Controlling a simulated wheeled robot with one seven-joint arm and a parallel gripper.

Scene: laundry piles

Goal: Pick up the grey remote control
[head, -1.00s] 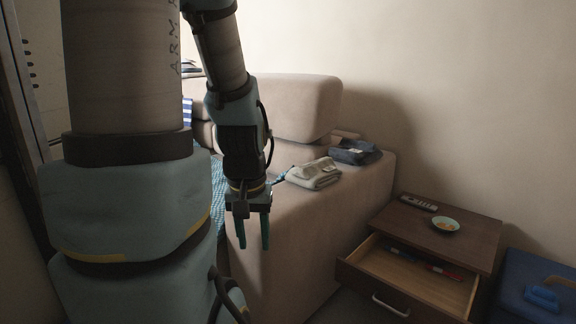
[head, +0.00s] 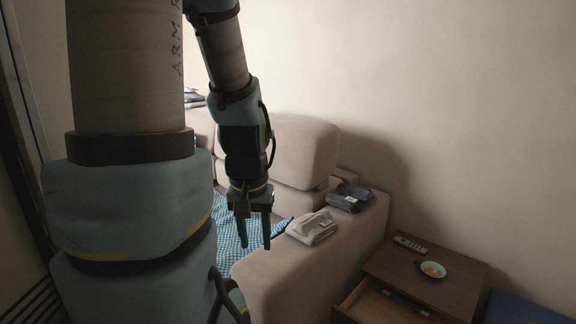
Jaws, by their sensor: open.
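The grey remote control (head: 410,244) lies flat on top of the brown wooden nightstand (head: 447,288), near its back left edge by the wall, at the lower right of the head view. My gripper (head: 256,240) hangs fingers down, open and empty, in front of the sofa and well to the left of the remote. It is apart from the remote, with the sofa arm between them in the picture.
The nightstand drawer (head: 372,304) is open. Folded grey cloth (head: 312,228) and dark blue cloth (head: 349,197) lie on the sofa arm (head: 300,270). A blue box (head: 525,308) is at bottom right.

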